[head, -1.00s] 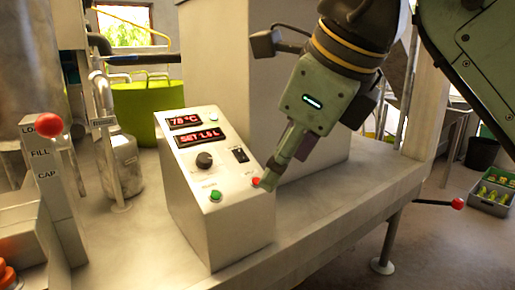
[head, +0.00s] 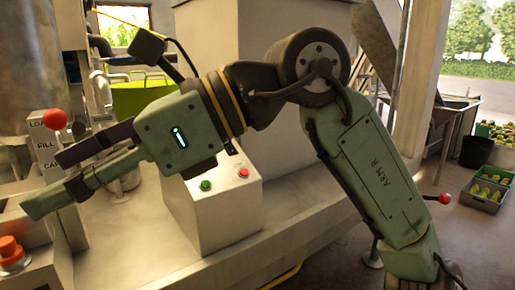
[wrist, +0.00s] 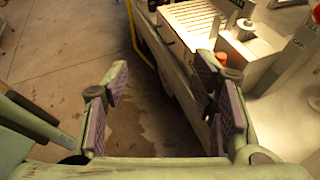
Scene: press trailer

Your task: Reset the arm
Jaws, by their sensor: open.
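My gripper (head: 52,180) is at the left of the head view, pointing left, with its fingers spread and nothing between them. My arm stretches across the head view from the lower right, bent at the elbow. The metal control box (head: 214,215) stands behind my gripper's body, which hides its displays. Its green button (head: 206,184) and red button (head: 243,173) are visible, and the fingers are clear of both.
A red-knobbed lever (head: 54,119) stands close behind the fingers, beside LOAD, FILL and CAP labels. A red-orange button (head: 10,250) is below them at lower left. Crates (head: 480,190) of produce sit on the floor at right. Open floor (wrist: 60,60) shows in the wrist view.

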